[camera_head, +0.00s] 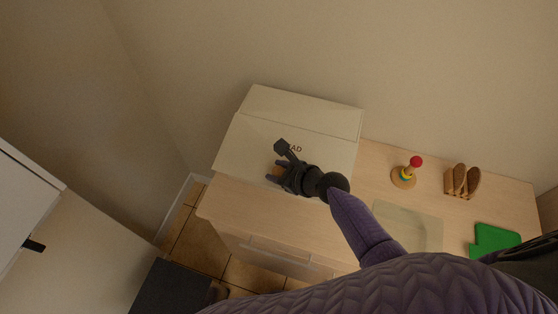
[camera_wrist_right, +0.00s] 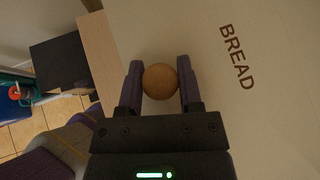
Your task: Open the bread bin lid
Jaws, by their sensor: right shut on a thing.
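The bread bin (camera_head: 305,108) is a cream box with a slanted front lid, standing at the back left of the wooden counter against the wall. Its lid (camera_head: 240,145) looks closed, and part of its lettering is hidden by my arm. In the wrist view the lid (camera_wrist_right: 265,125) bears the word BREAD. A round wooden knob (camera_wrist_right: 160,82) sits on the lid. My right gripper (camera_head: 274,172) is at the lid's lower front, its fingers (camera_wrist_right: 160,88) on both sides of the knob and shut on it. My left gripper is not in view.
To the right on the counter (camera_head: 375,160) stand a ring stacker (camera_head: 404,176) with a red top, a wooden holder with brown slices (camera_head: 461,181), a pale board or tray (camera_head: 425,232) and a green item (camera_head: 493,240). A drawer handle (camera_head: 280,250) is below the counter's front edge.

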